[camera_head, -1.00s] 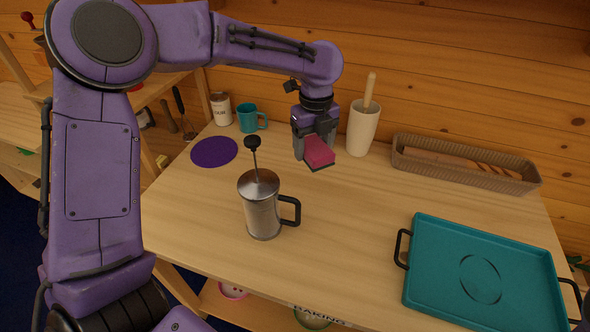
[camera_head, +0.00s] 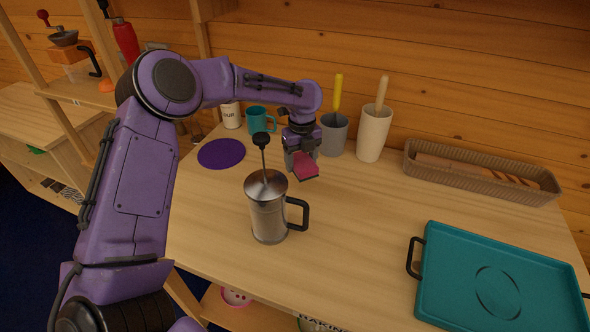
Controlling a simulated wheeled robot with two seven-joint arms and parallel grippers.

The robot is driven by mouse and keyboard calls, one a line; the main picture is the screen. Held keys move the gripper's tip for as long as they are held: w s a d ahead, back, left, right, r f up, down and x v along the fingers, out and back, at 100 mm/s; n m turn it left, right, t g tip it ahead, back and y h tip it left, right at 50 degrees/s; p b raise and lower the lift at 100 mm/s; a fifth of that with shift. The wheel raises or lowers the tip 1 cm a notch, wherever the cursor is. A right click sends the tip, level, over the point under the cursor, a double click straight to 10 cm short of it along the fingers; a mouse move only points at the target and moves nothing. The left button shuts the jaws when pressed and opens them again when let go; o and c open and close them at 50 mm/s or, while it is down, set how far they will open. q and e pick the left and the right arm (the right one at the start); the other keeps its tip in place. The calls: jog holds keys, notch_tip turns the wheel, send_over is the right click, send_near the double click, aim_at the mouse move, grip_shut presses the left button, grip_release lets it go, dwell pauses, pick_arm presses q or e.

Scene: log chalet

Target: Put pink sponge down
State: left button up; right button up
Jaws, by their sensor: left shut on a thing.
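The pink sponge (camera_head: 305,166) has a dark underside and is at the back of the wooden table (camera_head: 350,240), behind the French press. My left gripper (camera_head: 301,155) points down with its jaws shut on the sponge. The sponge is at or just above the tabletop; I cannot tell whether it touches. Part of it is hidden by the jaws. My right gripper is not in view.
The steel French press (camera_head: 268,208) stands in front of the gripper. A purple round mat (camera_head: 221,153), teal mug (camera_head: 258,121), grey cup (camera_head: 334,135) and white holder (camera_head: 373,136) are nearby. A basket (camera_head: 480,178) and teal tray (camera_head: 500,280) are at right.

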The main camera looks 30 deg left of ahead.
pick_arm(q)
jog(key=p, duration=0.1)
send_over(295, 180)
notch_tip(295, 180, down, 5)
jog(key=shift+w+f, duration=0.1)
jog(key=shift+f, duration=0.1)
notch_tip(295, 180, down, 2)
jog(key=shift+f+p, duration=0.2)
jog(key=shift+p, duration=0.6)
jog(key=shift+f, duration=0.2)
jog(key=shift+f, duration=0.15)
jog(key=o, duration=1)
